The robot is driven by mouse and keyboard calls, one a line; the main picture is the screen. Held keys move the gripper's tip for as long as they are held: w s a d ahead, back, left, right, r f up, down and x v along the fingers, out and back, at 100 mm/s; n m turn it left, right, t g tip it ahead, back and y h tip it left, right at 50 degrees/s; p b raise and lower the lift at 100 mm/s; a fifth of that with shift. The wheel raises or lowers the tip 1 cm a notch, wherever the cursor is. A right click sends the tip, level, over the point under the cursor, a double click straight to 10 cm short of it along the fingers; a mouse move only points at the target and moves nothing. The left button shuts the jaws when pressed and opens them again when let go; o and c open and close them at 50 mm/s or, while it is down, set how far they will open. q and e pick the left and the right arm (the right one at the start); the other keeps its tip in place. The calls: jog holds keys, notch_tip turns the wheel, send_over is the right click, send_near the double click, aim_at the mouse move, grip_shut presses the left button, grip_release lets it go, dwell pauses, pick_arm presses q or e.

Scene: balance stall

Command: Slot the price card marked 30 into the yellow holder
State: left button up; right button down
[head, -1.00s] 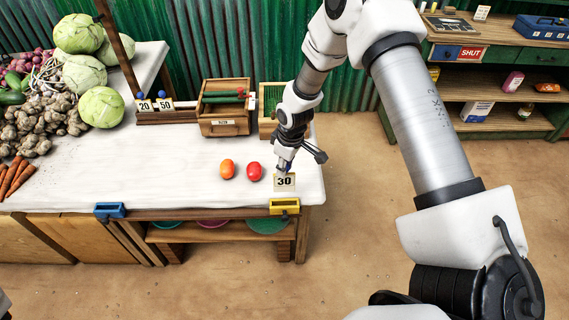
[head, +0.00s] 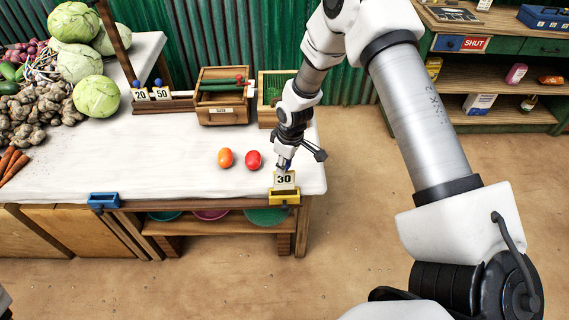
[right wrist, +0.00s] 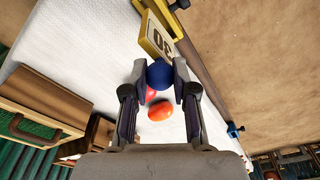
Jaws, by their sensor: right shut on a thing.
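The price card marked 30 (head: 284,179) is a small upright cream card with a blue knob on top. My right gripper (head: 284,166) is shut on that knob, with the card hanging below. In the right wrist view the fingers (right wrist: 159,73) close around the blue knob (right wrist: 159,76), and the card (right wrist: 158,40) shows beyond it. The yellow holder (head: 284,198) is on the table's front edge, directly below the card in the head view. The card's lower edge meets the holder's top in the picture; I cannot tell whether it is inside the slot. My left gripper is not in view.
An orange tomato (head: 225,158) and a red one (head: 253,160) lie left of the gripper. A blue holder (head: 104,201) is on the same front edge. Cards 20 and 50 (head: 151,94) stand in a rack by a wooden box (head: 222,115). The white tabletop (head: 150,155) is otherwise clear here.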

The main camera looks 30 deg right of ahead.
aim_at(285, 189)
dwell(0.4)
jog(key=shift+f+b, duration=0.8)
jog(key=shift+f, duration=0.7)
jog(key=f+b, duration=0.1)
jog(key=b, duration=0.2)
jog(key=shift+f, duration=0.35)
jog(key=shift+b, duration=0.45)
jog(key=shift+r+p, duration=0.2)
jog(key=shift+p, duration=0.1)
jog(key=shift+r, duration=0.1)
